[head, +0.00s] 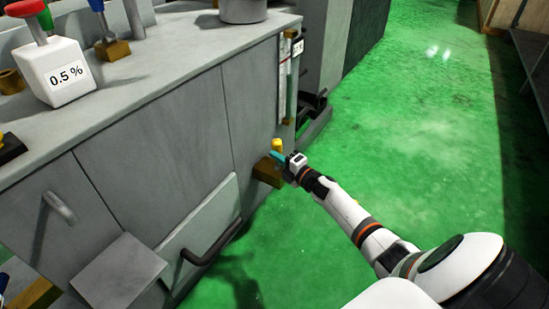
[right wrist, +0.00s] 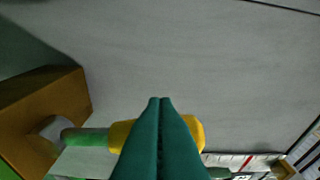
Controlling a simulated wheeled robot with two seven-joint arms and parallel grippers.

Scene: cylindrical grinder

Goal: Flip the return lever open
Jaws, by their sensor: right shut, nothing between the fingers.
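The return lever has a yellow knob (head: 277,145) and stands at a brass-coloured block (head: 267,173) on the side of the grey machine, near its far corner. In the right wrist view the lever's green shaft (right wrist: 86,138) runs from a hole in the block (right wrist: 62,88) to the yellow knob (right wrist: 198,130). My right gripper (head: 275,155) is at the lever, its teal fingers shut and empty. In the right wrist view the fingertips (right wrist: 160,100) overlap the knob and hide its middle; I cannot tell whether they touch it. My left gripper is out of view.
The grey machine (head: 160,110) fills the left side, with a dark bar handle (head: 212,243) low on its front. A white block marked 0.5 % (head: 62,75) stands on its top. Green floor (head: 400,130) is open to the right.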

